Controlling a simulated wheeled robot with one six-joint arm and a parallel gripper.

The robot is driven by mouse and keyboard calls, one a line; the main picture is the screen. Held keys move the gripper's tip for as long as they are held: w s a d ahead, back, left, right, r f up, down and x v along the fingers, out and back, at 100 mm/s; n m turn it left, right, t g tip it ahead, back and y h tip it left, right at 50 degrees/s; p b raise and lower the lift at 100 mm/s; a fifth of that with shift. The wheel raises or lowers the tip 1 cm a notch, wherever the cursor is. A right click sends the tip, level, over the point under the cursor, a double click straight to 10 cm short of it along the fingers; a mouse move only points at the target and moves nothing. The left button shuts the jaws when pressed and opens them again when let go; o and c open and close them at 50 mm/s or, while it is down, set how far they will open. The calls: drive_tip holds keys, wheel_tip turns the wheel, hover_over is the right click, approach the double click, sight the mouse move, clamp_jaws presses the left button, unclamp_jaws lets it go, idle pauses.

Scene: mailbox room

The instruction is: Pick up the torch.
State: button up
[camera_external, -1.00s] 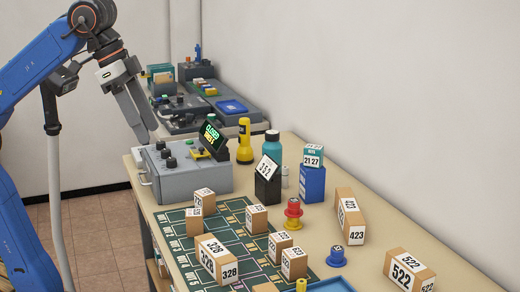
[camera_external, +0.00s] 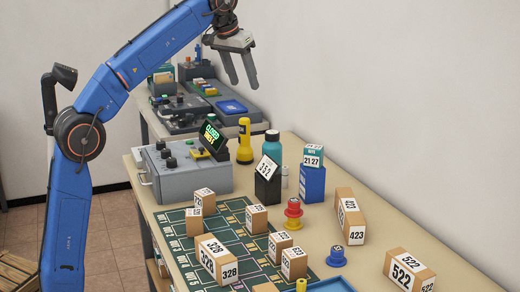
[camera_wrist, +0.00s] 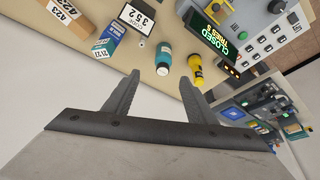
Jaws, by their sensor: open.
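The torch (camera_external: 245,141) is yellow with a black base and stands upright on the table, between the grey control box and the teal bottle. It also shows in the wrist view (camera_wrist: 195,70), beyond the fingertips and nearer the right finger. My gripper (camera_external: 243,84) is open and empty, pointing down above the torch in the outside view, with a clear gap to it. Its two fingers also show in the wrist view (camera_wrist: 162,82).
A teal bottle (camera_external: 272,150) stands right of the torch. A grey control box (camera_external: 183,172) with a lit CLOSED sign (camera_external: 213,137) stands to its left. A black 352 stand (camera_external: 267,183) and a blue box (camera_external: 312,182) are nearer. Behind is a second table (camera_external: 150,122) with devices.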

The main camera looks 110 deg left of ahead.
drive_tip(key=s+a+f+n+g, duration=0.1)
drive_tip(key=s+a+f+n, duration=0.1)
drive_tip(key=s+a, duration=0.45)
drive_tip(key=s+a+f+n, duration=0.15)
drive_tip(key=s+a, duration=0.25)
drive_tip(key=a, duration=0.5)
approach(244, 129)
drive_tip(key=x, duration=0.3)
drive_tip(key=s+x, duration=0.1)
drive_tip(key=x, duration=0.1)
drive_tip(key=shift+a+f, duration=0.1)
drive_tip(key=shift+a, duration=0.4)
drive_tip(key=shift+a+x, duration=0.1)
drive_tip(key=shift+x, duration=1.35)
drive_tip(key=shift+a+x, duration=0.15)
drive_tip(key=shift+x, duration=1.35)
drive_tip(key=shift+w, duration=0.15)
drive_tip(key=shift+c, duration=0.6)
clamp_jaws()
